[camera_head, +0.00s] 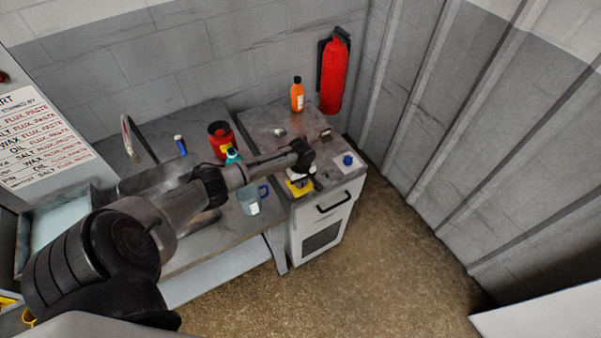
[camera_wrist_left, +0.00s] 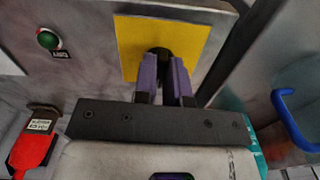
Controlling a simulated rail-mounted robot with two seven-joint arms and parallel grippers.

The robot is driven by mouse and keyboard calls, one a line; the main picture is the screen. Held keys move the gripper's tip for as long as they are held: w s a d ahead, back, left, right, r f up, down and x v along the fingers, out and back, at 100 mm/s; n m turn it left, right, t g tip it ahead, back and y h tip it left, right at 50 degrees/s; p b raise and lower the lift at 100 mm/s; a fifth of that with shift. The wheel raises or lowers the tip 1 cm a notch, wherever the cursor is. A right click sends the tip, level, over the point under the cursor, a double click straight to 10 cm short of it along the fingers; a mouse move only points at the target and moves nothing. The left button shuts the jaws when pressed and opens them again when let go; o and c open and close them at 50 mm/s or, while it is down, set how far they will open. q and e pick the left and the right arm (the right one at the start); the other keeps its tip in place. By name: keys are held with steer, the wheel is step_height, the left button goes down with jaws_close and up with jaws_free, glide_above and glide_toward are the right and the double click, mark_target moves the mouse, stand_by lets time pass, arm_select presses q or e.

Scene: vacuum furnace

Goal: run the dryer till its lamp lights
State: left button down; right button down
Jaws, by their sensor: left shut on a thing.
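The grey cabinet with a black handle and a dark vent (camera_head: 321,238) stands at the end of the bench; I take it for the dryer. A yellow plate (camera_head: 299,190) lies on its top, and it also shows in the left wrist view (camera_wrist_left: 207,38). My left gripper (camera_wrist_left: 164,78) is shut on a black knob (camera_wrist_left: 160,53) at that plate; its fingers hide most of the knob. A green round lamp or button (camera_wrist_left: 48,39) with a small dark label sits beside the plate. I cannot tell whether it is lit. My right gripper is not in view.
A blue-handled jug (camera_head: 249,203), a red can (camera_head: 218,142) and an orange bottle (camera_head: 297,96) stand around the arm. A blue-topped item (camera_head: 347,160) is at the cabinet's right. A red extinguisher (camera_head: 334,75) hangs on the wall. The floor (camera_head: 390,265) in front is clear.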

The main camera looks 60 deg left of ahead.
arm_select(q)
steer(key=n+p, duration=0.1)
steer(key=p, duration=0.1)
steer(key=n+p, duration=0.1)
steer(key=n, duration=0.1)
steer(key=shift+r+n+p, duration=0.25)
steer(key=shift+n+p, duration=0.05)
steer(key=shift+p, duration=0.05)
steer(key=shift+w+f+n+p, duration=0.1)
steer(key=shift+n+p, duration=0.5)
steer(key=shift+n, duration=0.2)
steer(key=shift+w+f+n+p, duration=0.1)
steer(key=shift+n+p, duration=0.45)
steer(key=shift+n, duration=0.25)
steer(key=shift+s, duration=0.1)
steer(key=c, duration=1.2)
jaws_free()
